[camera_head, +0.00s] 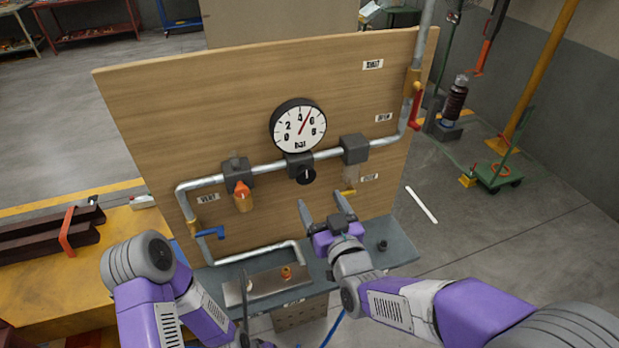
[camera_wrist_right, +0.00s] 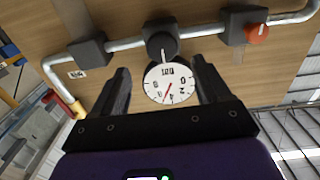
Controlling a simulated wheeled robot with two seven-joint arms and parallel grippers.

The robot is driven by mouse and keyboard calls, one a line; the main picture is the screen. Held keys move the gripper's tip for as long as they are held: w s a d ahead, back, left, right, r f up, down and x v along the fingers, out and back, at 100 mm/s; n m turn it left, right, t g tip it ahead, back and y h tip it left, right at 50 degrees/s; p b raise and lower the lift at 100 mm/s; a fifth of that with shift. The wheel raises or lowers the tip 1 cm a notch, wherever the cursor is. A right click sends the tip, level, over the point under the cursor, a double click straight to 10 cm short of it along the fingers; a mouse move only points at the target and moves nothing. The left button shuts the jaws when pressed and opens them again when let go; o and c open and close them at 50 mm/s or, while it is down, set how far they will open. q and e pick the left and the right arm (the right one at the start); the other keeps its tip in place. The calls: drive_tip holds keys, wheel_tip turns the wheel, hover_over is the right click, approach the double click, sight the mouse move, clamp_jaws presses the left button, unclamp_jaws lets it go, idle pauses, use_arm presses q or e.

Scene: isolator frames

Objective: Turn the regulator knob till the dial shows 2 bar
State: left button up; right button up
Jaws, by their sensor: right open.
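The round white dial (camera_head: 298,126), marked in bar, is on the wooden panel; its red needle points between 4 and 6, near 5. It also shows upside down in the right wrist view (camera_wrist_right: 168,84). The black regulator knob (camera_head: 306,176) is just below the dial, under a dark block on the pipe. It also shows in the wrist view (camera_wrist_right: 161,44) with a pale mark. My right gripper (camera_head: 322,199) is open and empty, below and right of the knob and apart from it.
The wooden panel (camera_head: 150,100) carries metal pipes, an orange-capped valve (camera_head: 243,198), a blue lever (camera_head: 208,233), a red lever (camera_head: 415,110) and a small yellow handle (camera_head: 348,192). A grey shelf (camera_head: 398,245) juts out below. The space before the knob is clear.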

sight(307, 177)
drive_tip(key=shift+r+b+x, duration=0.2)
drive_tip(key=shift+x, duration=1.7)
drive_tip(key=shift+r+b+x, duration=0.15)
drive_tip(key=shift+r+x, duration=0.05)
drive_tip(key=shift+x, duration=1.65)
drive_tip(key=shift+a, duration=0.1)
drive_tip(key=c, duration=1)
